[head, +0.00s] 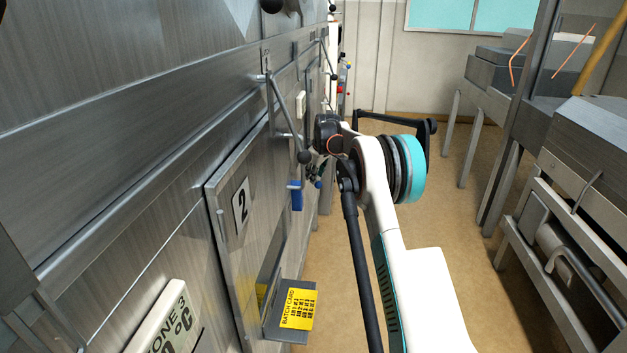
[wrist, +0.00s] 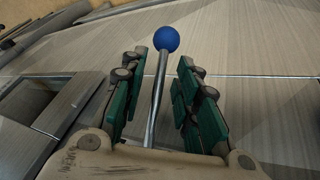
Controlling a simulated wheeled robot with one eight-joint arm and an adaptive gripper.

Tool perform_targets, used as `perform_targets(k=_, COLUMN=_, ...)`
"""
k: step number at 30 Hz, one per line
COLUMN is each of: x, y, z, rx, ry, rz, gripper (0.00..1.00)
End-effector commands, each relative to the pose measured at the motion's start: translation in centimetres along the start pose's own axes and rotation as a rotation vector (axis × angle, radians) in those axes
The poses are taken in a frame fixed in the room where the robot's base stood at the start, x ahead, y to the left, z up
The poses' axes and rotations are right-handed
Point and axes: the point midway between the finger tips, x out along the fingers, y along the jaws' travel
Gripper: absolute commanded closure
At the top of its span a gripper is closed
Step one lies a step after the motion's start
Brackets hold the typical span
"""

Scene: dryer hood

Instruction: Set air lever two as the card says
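A lever with a round blue knob (wrist: 167,39) on a thin metal rod (wrist: 156,100) stands between the fingers of my gripper (wrist: 158,72) in the wrist view. The green finger pads are apart, with a gap visible on both sides of the rod. In the head view my gripper (head: 318,172) is small and partly hidden beside the dryer wall. A long lever with a dark knob (head: 305,157) hangs there. The yellow batch card (head: 297,309) sits on a metal holder low on the wall; its small lines are too small to read surely.
A door panel bears a number 2 plate (head: 241,205). A blue piece (head: 297,196) shows on the wall below the dark knob. A zone 3 display (head: 165,318) is at bottom left. Metal machinery (head: 570,180) lines the right; the tan floor (head: 330,262) between is clear.

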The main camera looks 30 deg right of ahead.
Motion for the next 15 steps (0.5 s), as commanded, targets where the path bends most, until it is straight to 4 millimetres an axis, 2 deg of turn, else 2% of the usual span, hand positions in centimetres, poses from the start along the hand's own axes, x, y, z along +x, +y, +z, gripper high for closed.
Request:
perform_targets(k=3, x=1.3, y=0.0, z=0.0, rx=0.000, ry=0.000, rz=0.000, gripper=0.71)
perform_targets(k=6, x=1.8, y=0.0, z=0.0, rx=0.000, ry=0.000, rz=0.000, gripper=0.71)
perform_targets(k=15, x=2.0, y=0.0, z=0.0, rx=0.000, ry=0.000, rz=0.000, gripper=0.71)
